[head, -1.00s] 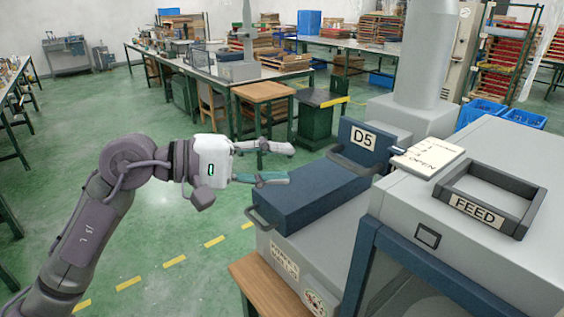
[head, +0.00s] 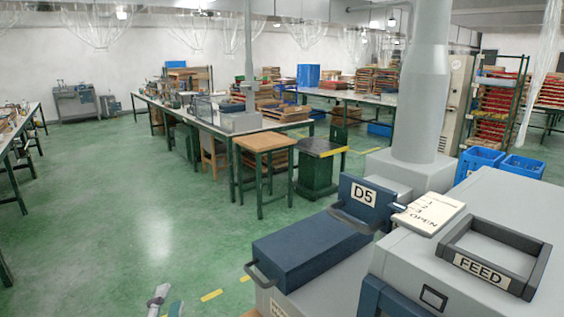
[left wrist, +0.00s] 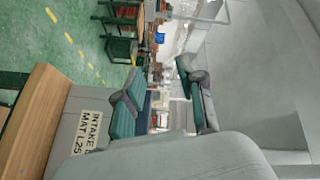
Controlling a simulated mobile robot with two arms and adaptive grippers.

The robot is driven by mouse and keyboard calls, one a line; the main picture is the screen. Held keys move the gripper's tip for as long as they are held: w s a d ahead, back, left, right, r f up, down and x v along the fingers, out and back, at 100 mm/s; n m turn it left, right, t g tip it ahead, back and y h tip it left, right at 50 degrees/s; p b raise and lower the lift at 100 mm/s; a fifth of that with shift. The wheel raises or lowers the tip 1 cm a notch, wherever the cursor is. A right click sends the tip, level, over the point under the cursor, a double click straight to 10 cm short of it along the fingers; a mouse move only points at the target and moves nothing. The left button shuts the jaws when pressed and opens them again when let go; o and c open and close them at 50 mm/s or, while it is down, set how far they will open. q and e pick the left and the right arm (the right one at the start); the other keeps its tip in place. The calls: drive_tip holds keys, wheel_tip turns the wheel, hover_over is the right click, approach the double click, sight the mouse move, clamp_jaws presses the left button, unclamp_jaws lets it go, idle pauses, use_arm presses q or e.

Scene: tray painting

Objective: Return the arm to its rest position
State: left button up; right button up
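My left gripper (head: 166,302) shows only by its grey and teal fingertips at the bottom edge of the head view, over the green floor. The rest of the left arm is out of that view. In the left wrist view my left gripper (left wrist: 157,97) has its two teal-padded fingers spread apart, with nothing between them. It is near a grey machine with an "INTAKE" label (left wrist: 87,133); I cannot tell the gap between them. My right arm and gripper are not in view.
The dark blue D5 box (head: 310,247) and the grey machine with the FEED frame (head: 480,272) stand at the right. A wooden table edge (left wrist: 40,115) shows in the left wrist view. Green floor (head: 130,220) lies open at the left.

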use_arm(q)
drive_tip(key=s+a+f+n+g, duration=0.1)
drive_tip(key=s+f+n+g, duration=0.3)
drive_tip(key=f, duration=0.4)
drive_tip(key=s+f+n+g, duration=0.3)
drive_tip(key=s+f+g, duration=0.1)
drive_tip(key=s+f, duration=0.3)
drive_tip(key=s+d+f+n+g+h, duration=0.2)
drive_tip(key=s+f+n+g, duration=0.35)
drive_tip(key=s, duration=0.85)
wheel_tip(320, 180, down, 29)
drive_tip(key=s+m+g, duration=0.2)
drive_tip(key=s+a+f+g, duration=0.1)
drive_tip(key=s+a+f, duration=0.2)
drive_tip(key=s+f, duration=1.2)
drive_tip(key=shift+s+f, duration=0.3)
drive_tip(key=shift+s, duration=0.2)
